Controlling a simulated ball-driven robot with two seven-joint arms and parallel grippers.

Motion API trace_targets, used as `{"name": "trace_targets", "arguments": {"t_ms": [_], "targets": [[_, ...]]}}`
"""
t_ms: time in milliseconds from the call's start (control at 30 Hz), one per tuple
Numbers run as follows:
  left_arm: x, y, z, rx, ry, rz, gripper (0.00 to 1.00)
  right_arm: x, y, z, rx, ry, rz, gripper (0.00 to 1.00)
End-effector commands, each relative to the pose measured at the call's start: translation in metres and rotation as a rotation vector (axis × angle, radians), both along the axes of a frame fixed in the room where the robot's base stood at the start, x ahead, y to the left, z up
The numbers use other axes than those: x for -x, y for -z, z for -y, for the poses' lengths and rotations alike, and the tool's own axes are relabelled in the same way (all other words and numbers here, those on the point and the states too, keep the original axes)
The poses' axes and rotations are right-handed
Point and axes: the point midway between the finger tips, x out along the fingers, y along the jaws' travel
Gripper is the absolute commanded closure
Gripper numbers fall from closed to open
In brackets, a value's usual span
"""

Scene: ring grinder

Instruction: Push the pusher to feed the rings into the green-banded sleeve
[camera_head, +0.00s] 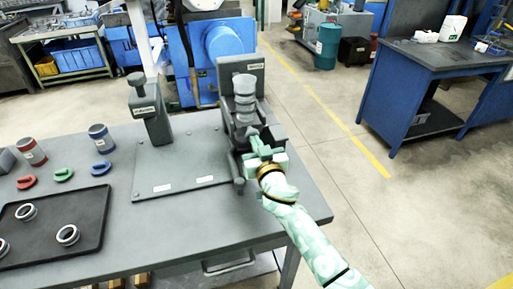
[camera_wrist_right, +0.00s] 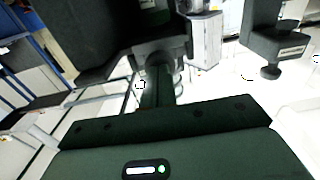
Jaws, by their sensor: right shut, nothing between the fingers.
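In the head view, my right gripper (camera_head: 256,139) reaches in from the lower right to the front of the grey ring machine (camera_head: 251,70). Its fingers are shut with nothing between them, close against the machine's lower front part; whether they touch is unclear. A pale grey stacked cylinder (camera_head: 244,88) stands upright in the machine just above the gripper. I cannot make out a green band on it, and the pusher is not clearly distinguishable behind the gripper. In the right wrist view, the gripper (camera_wrist_right: 158,80) points at a dark machine part (camera_wrist_right: 120,25). My left gripper is out of view.
On the table (camera_head: 225,225) stand a red-banded sleeve (camera_head: 32,151) and a blue-banded sleeve (camera_head: 101,138). Red, green (camera_head: 63,174) and blue clips lie before them. A black tray (camera_head: 85,253) holds several rings. A grey post (camera_head: 149,110) stands left of the machine.

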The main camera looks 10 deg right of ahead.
Motion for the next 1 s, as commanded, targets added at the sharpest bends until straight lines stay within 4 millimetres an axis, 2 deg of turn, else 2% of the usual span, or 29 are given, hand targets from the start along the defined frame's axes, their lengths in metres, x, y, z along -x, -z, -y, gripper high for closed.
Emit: {"name": "trace_targets", "arguments": {"t_ms": [467,1000], "targets": [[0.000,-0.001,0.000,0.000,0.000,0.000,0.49,0.001,-0.001,0.000,-0.001,0.000,0.002,1.00],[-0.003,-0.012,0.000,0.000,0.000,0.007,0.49,0.046,-0.001,0.002,-0.001,0.001,0.001,1.00]]}}
